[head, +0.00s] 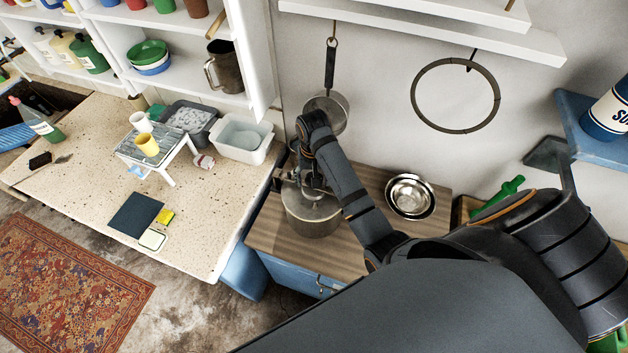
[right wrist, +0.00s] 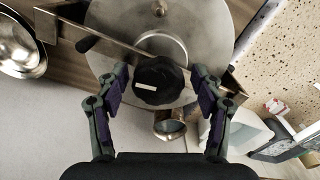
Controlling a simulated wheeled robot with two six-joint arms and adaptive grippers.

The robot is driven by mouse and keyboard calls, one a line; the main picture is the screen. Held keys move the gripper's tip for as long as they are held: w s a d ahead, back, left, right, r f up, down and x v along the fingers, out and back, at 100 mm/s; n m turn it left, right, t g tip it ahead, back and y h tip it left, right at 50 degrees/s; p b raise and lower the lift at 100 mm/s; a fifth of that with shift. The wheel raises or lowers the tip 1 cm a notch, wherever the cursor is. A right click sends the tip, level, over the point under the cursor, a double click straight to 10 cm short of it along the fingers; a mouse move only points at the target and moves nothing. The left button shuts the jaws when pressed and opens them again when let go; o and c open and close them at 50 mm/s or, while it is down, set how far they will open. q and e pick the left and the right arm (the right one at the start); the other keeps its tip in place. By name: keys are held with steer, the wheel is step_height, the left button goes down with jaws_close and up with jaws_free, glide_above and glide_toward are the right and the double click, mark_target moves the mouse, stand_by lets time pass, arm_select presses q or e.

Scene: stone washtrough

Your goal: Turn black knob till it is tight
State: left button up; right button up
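The black knob (right wrist: 159,82) sits over the lid of a metal pot, in the middle of the right wrist view. It is round with a ridged edge and a short white mark on top. A metal bar (right wrist: 110,45) crosses the round lid (right wrist: 205,35) beneath it. My right gripper (right wrist: 160,76) is open, with one finger on each side of the knob and a visible gap on both sides. In the head view the pot (head: 312,218) stands on a wooden top, and my right gripper (head: 313,180) is above it. The knob is hidden there. My left gripper is not in view.
A steel bowl (head: 410,196) stands right of the pot. A pan (head: 328,112) hangs on the wall behind. At left, a speckled counter (head: 90,145) holds a small rack (head: 158,150), a white basin (head: 240,138) and a grey tub (head: 190,120).

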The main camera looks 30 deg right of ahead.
steer(key=c, duration=0.6)
steer(key=shift+o, duration=0.2)
steer(key=m, duration=0.4)
steer(key=shift+m, duration=0.4)
steer(key=m, duration=1.1)
steer(key=o, duration=0.9)
